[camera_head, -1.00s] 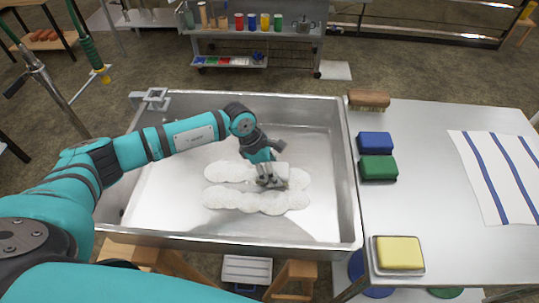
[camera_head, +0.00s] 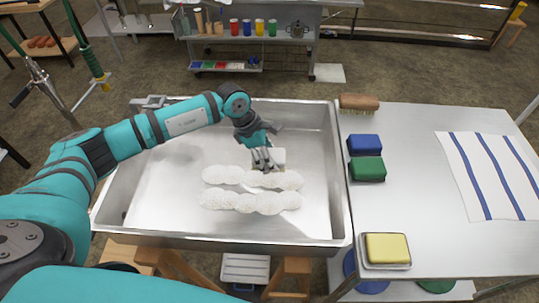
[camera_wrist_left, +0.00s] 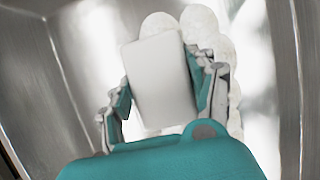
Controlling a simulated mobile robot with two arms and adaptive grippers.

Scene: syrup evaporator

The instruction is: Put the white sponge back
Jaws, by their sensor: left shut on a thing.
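The white sponge (camera_head: 279,157) is in my left gripper (camera_head: 263,162), over the big steel pan (camera_head: 160,205). In the left wrist view the sponge (camera_wrist_left: 160,80) is a pale block between the two fingers of the gripper (camera_wrist_left: 162,95), which is shut on it. White foam (camera_head: 250,200) lies in two rows on the pan floor. The gripper and sponge are at the far edge of the upper row; I cannot tell whether the sponge touches the pan. My right gripper is in neither view.
A steel table (camera_head: 405,205) stands right of the pan. It holds a wooden brush (camera_head: 359,102), a blue sponge (camera_head: 364,145), a green sponge (camera_head: 367,169), a yellow sponge (camera_head: 387,247) on a small tray, and a striped cloth (camera_head: 490,175). The pan's raised rim (camera_head: 343,180) separates them.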

